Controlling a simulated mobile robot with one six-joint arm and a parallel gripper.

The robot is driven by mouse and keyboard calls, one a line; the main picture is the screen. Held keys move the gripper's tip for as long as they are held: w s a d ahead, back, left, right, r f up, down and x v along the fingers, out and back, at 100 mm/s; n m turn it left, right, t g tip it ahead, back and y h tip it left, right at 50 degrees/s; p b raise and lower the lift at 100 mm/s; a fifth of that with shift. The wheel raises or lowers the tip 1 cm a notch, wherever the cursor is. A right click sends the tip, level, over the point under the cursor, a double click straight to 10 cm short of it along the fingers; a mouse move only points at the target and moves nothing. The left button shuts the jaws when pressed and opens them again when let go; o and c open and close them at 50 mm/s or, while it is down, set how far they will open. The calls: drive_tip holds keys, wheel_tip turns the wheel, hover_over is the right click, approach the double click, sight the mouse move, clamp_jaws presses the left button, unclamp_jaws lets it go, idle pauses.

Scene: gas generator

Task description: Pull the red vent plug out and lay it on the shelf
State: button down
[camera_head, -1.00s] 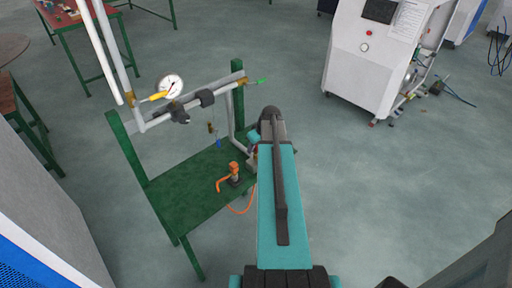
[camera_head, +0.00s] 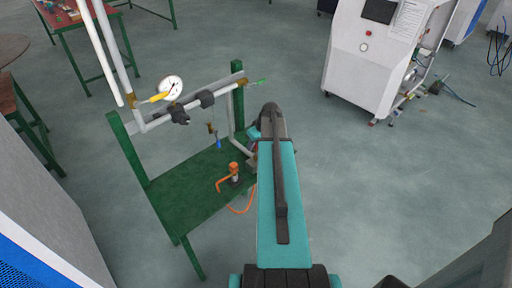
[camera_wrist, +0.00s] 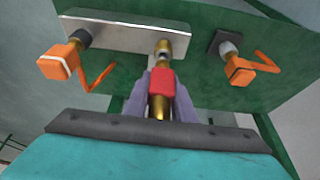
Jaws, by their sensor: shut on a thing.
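In the wrist view, the red vent plug (camera_wrist: 161,80) sits between the two pale fingers of my gripper (camera_wrist: 162,98), which is shut on it. Brass shows below the red part. A brass fitting (camera_wrist: 163,46) on a grey block (camera_wrist: 120,33) lies just beyond the plug, in line with it. I cannot tell whether the two still touch. In the head view, the green shelf (camera_head: 185,205) is the low panel of the green frame. My arm hides most of the gripper there, beside the shelf's right edge.
Orange-handled valves stand left (camera_wrist: 58,62) and right (camera_wrist: 241,72) of the plug in the wrist view. An orange valve (camera_head: 234,172) and hose sit on the shelf's right part. A pipe with a gauge (camera_head: 171,86) runs above. The shelf's left and front are clear.

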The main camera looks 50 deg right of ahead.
drive_tip(key=shift+r+p, duration=0.7)
drive_tip(key=shift+r, duration=0.85)
idle(0.4)
drive_tip(key=shift+r+p, duration=0.55)
drive_tip(key=shift+r, duration=0.75)
idle(0.4)
